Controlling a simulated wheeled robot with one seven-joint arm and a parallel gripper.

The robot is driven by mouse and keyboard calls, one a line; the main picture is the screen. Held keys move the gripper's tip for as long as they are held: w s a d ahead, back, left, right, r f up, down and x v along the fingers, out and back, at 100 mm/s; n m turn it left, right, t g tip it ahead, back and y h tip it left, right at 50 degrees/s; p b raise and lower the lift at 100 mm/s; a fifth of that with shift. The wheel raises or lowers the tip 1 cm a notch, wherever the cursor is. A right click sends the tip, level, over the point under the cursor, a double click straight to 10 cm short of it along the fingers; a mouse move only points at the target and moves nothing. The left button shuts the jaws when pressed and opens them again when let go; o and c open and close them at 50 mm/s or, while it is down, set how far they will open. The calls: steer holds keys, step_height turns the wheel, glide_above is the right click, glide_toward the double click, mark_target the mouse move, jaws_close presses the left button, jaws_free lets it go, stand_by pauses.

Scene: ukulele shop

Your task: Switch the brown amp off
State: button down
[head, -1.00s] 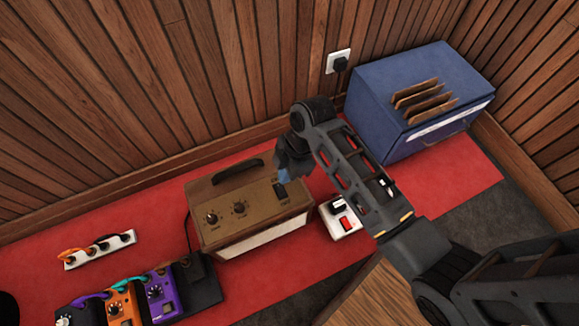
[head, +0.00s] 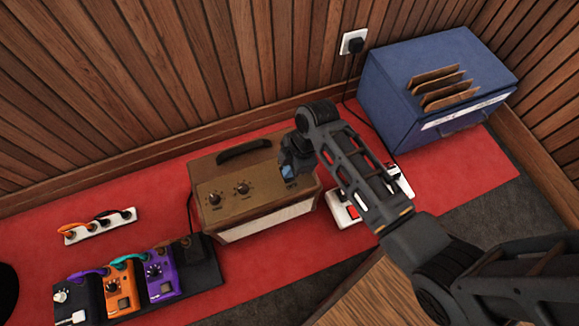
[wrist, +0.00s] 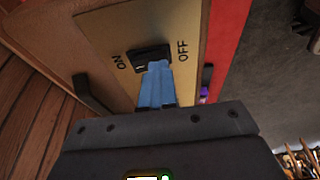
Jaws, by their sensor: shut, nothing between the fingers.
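The brown amp (head: 238,203) stands on the red mat, with a handle and two knobs on its top panel. In the wrist view its black rocker switch (wrist: 147,55) sits between the printed words ON and OFF. My gripper (wrist: 158,66) is shut and empty, with blue fingertips at the switch, on its OFF side. They seem to touch it, and partly cover it. In the head view my gripper (head: 288,172) is over the right end of the amp's top and hides the switch. Which way the rocker is tipped I cannot tell.
A white box with a red switch (head: 352,212) is right of the amp, partly behind my arm. A blue cabinet (head: 430,85) stands at the back right. Effect pedals (head: 120,285) and a white cable strip (head: 100,225) lie left. A wall socket (head: 353,42) is behind.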

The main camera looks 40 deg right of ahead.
steer(key=shift+s+f, duration=0.15)
steer(key=shift+f, duration=0.15)
steer(key=shift+w+d+r, duration=0.1)
steer(key=shift+w+d, duration=0.15)
steer(key=shift+w, duration=0.55)
